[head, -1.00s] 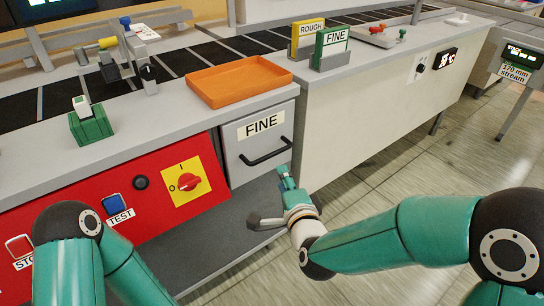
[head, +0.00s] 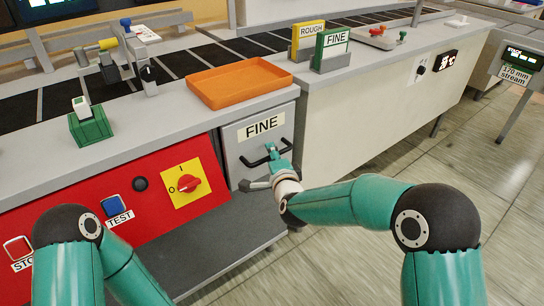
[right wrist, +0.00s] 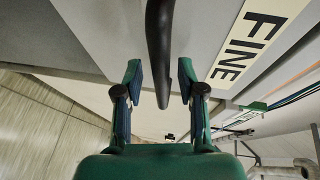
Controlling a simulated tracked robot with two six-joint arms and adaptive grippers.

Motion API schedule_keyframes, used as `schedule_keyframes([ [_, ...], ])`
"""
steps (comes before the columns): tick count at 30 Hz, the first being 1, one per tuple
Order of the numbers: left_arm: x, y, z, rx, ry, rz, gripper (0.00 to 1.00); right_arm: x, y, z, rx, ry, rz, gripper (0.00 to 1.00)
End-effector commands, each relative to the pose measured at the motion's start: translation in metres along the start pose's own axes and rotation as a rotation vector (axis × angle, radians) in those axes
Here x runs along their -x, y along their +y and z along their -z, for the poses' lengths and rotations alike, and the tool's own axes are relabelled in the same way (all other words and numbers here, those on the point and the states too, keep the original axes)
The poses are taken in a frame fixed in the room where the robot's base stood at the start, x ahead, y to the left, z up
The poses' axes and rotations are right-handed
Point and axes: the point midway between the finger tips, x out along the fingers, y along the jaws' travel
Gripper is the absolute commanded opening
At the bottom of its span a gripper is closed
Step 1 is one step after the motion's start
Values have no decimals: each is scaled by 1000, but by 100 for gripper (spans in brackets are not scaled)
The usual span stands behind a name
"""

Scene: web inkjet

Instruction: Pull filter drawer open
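The filter drawer (head: 232,150) is a grey front with a FINE label (head: 261,127) and a black bar handle (head: 250,162); it looks shut, flush with the machine. My right gripper (head: 259,167) is at the handle. In the right wrist view the right gripper (right wrist: 161,80) is open, one finger on each side of the black handle (right wrist: 160,45), with gaps on both sides. The FINE label (right wrist: 252,40) also shows there. Only my left arm (head: 85,250) shows, at the lower left; its gripper is out of view.
An orange tray (head: 240,82) sits on the counter above the drawer. Left of the drawer is a red panel (head: 75,240) with a rotary switch (head: 188,184) and a TEST button (head: 113,206). ROUGH (head: 308,40) and FINE (head: 331,48) signs stand on the counter. Floor in front is clear.

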Motion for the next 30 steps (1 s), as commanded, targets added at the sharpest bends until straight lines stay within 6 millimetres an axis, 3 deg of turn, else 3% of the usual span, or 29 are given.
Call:
schedule_keyframes([
  [3, 0, 0, 0, 0, 0, 0, 40, 0, 0, 0, 0, 0, 0, 38],
  [10, 0, 0, 0, 0, 0, 0, 40, 0, 0, 0, 0, 1, 0, 0],
  [30, -9, -3, 0, 0, 0, 0, 40, 10, 6, -5, 2, -15, -3, 0],
])
